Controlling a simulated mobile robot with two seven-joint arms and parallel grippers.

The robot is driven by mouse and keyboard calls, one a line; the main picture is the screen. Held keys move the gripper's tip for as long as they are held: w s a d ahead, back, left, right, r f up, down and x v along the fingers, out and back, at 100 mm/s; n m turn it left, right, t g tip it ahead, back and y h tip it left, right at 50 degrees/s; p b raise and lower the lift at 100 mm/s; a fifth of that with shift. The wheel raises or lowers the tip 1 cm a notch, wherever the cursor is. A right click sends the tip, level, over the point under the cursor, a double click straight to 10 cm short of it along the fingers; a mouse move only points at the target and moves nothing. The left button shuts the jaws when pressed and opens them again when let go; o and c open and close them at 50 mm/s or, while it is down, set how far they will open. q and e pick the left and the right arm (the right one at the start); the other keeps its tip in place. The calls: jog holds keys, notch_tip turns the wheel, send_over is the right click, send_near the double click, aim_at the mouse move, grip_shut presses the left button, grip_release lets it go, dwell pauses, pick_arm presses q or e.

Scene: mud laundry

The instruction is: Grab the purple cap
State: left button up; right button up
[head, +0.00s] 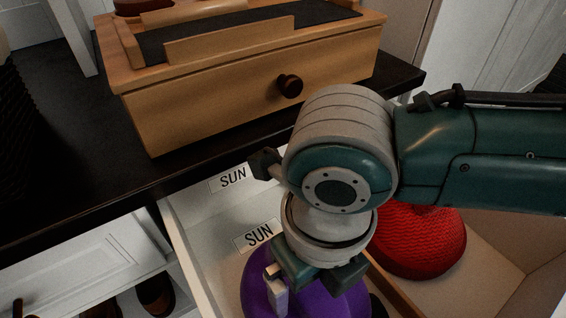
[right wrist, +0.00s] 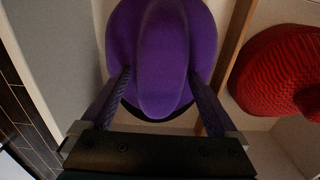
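The purple cap (head: 338,303) lies in the left compartment of an open drawer, low in the head view and partly hidden by my right gripper (head: 300,287). In the right wrist view the purple cap (right wrist: 160,50) fills the top middle, its rounded brim pointing toward the gripper. My right gripper (right wrist: 160,78) is over the cap with its fingers apart, one on each side of the brim. I cannot tell whether the fingers touch the cap. My left gripper is not in view.
A red cap (head: 425,243) lies in the drawer's right compartment, past a wooden divider (right wrist: 237,55). A wooden box (head: 220,100) with a knob stands on the dark top above. Shoes (head: 155,294) sit lower left.

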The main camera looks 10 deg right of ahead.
grip_shut()
dwell(0.6)
